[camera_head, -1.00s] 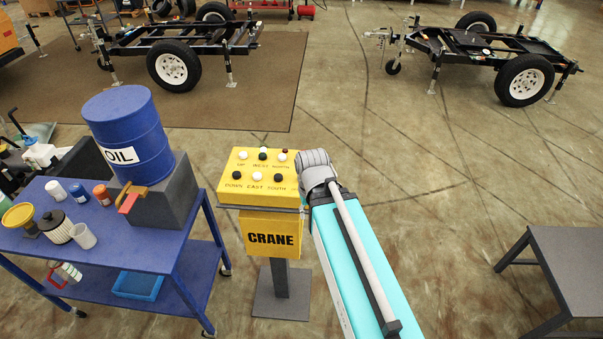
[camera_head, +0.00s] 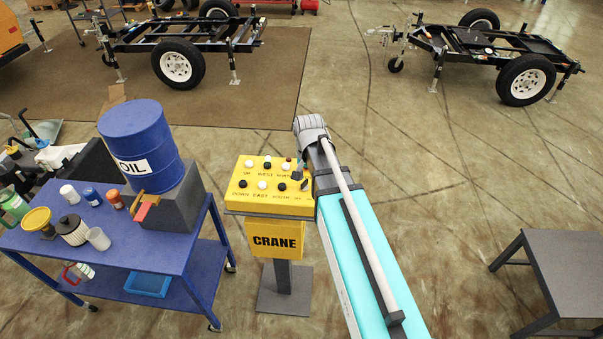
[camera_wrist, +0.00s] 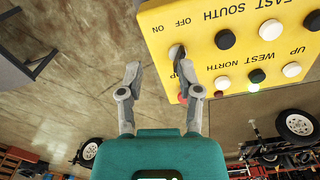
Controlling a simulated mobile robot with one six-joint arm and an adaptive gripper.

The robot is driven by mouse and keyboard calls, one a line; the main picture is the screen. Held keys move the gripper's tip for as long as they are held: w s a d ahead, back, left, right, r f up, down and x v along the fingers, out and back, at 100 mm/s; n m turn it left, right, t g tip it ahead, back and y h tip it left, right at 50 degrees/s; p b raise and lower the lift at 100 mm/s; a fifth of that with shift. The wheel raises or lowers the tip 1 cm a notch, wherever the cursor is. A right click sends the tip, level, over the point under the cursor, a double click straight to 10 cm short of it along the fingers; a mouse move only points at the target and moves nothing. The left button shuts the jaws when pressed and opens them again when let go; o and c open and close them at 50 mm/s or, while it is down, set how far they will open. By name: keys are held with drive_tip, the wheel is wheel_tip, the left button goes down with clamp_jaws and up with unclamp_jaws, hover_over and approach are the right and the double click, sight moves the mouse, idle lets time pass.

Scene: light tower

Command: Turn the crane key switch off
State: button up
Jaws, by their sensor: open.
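The yellow crane control box (camera_head: 268,207) stands on a grey post with rows of black and white buttons on top. In the wrist view its panel (camera_wrist: 215,18) appears upside down, with OFF and ON lettering near its left edge. A dark key switch (camera_wrist: 177,51) seems to sit beside that lettering, partly hidden by my right finger. My gripper (camera_wrist: 157,66) is open, its fingers apart with nothing between them. The right fingertip overlaps the panel edge near the switch; I cannot tell whether it touches. The left finger is over bare floor. A red button (camera_wrist: 182,98) is beside the right finger.
A blue cart (camera_head: 150,245) with a blue oil drum (camera_head: 140,140) and small containers stands left of the box. A grey table (camera_head: 575,260) is at the right. Two trailer frames (camera_head: 180,45) (camera_head: 490,45) stand behind. Open floor lies right of the box.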

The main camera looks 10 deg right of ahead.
sight(303, 183)
drive_tip(key=w+r+m+p, duration=0.3)
drive_tip(key=w+r, duration=0.1)
drive_tip(key=w, duration=0.1)
drive_tip(key=shift+w+r, duration=0.3)
drive_tip(key=shift+r, duration=0.1)
drive_tip(key=shift+f, duration=0.2)
wheel_tip(303, 183, down, 13)
drive_tip(key=b, duration=1.3)
drive_tip(key=shift+f, duration=0.2)
